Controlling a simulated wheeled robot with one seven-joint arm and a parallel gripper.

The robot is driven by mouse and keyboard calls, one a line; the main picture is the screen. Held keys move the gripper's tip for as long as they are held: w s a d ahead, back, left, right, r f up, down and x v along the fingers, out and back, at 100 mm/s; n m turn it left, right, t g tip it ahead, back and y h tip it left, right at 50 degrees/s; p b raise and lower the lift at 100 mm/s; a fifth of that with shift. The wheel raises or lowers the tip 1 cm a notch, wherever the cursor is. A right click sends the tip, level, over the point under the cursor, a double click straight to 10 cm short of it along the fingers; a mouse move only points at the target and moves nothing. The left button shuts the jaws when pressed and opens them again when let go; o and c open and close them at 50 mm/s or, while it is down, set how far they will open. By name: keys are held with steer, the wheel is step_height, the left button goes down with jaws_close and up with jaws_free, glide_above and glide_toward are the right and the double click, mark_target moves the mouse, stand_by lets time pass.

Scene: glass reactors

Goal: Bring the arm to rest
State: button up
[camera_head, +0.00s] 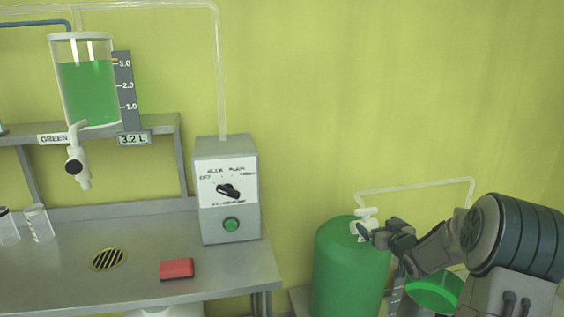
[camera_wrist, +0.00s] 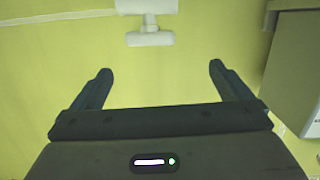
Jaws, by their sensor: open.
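My arm reaches in from the right in the head view. My gripper (camera_head: 366,232) is near the white valve (camera_head: 366,216) on top of the green tank (camera_head: 345,265). In the wrist view my gripper (camera_wrist: 161,72) is open, with nothing between its two dark fingers. The white T-shaped valve handle (camera_wrist: 150,38) is beyond the fingertips there and looks apart from them. In the head view the gripper overlaps the valve, and I cannot tell the gap between them.
A steel bench (camera_head: 130,285) on the left carries a grey control box (camera_head: 229,195), a red block (camera_head: 176,269) and small beakers (camera_head: 38,223). A glass vessel of green liquid (camera_head: 88,90) stands above the shelf. A green bucket (camera_head: 434,292) is below my arm.

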steer(key=s+a+r+m+g+h+p, duration=0.1)
steer(key=s+a+r+g+h+p, duration=0.15)
steer(key=s+a+r, duration=0.4)
steer(key=s+a+r+m+g+h+p, duration=0.15)
steer(key=s+r+g+p, duration=0.25)
steer(key=s, duration=0.6)
steer(key=s+a+r+g+y+p, duration=0.1)
steer(key=s+a+g+p, duration=0.1)
steer(key=s, duration=0.9)
steer(key=s+a+r+g+y+p, duration=0.1)
steer(key=s+a+g, duration=0.3)
steer(key=s, duration=0.8)
steer(key=a+p, duration=0.1)
steer(key=a, duration=0.1)
steer(key=shift+s+a+r, duration=0.3)
steer(key=shift+a, duration=0.05)
